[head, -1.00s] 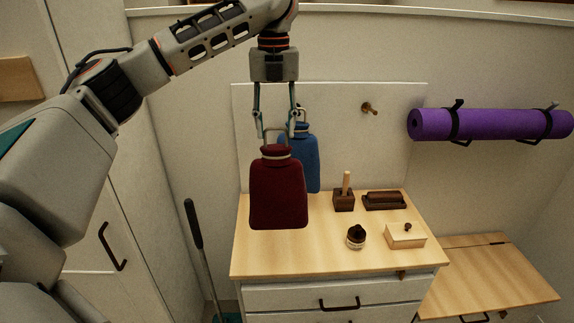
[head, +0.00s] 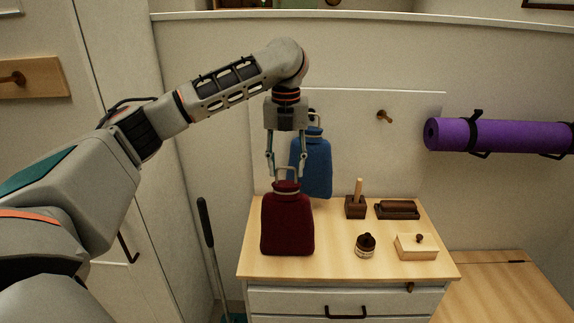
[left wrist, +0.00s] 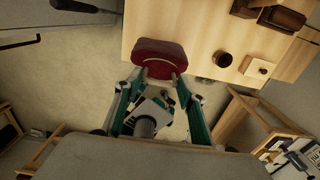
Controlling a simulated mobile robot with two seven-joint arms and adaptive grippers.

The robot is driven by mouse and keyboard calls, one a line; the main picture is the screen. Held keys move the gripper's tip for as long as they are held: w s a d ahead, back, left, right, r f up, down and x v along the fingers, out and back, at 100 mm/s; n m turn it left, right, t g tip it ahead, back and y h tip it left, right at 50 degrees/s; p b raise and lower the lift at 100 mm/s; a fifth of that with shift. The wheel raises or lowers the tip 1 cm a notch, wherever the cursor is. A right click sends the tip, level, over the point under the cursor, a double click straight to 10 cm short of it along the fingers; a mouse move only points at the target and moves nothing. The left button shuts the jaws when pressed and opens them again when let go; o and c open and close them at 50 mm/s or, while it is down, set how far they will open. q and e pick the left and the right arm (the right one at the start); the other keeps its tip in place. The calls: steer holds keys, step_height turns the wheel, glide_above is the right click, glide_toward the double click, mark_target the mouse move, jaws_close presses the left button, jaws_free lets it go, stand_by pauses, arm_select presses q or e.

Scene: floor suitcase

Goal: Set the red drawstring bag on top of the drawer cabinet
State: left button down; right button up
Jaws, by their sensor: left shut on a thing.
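The red drawstring bag (head: 287,222) hangs upright from my left gripper (head: 286,180), which is shut on its top. In the head view the bag is over the left part of the drawer cabinet's wooden top (head: 340,266). I cannot tell whether its bottom touches the top. In the left wrist view the bag (left wrist: 160,52) shows between the fingertips (left wrist: 160,75), over the left edge of the cabinet top (left wrist: 205,30). My right gripper is not in view.
A blue bag (head: 313,165) hangs on the back panel behind the red one. A dark block with a peg (head: 355,206), a brown brush (head: 397,209), a small jar (head: 365,246) and a light box (head: 416,247) stand on the cabinet's right side. A purple rolled mat (head: 500,136) hangs at right.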

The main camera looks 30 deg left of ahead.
arm_select(q)
steer(key=c, duration=1.3)
jaws_free()
steer(key=shift+f, duration=0.1)
steer(key=shift+o, duration=0.2)
step_height(320, 180, up, 12)
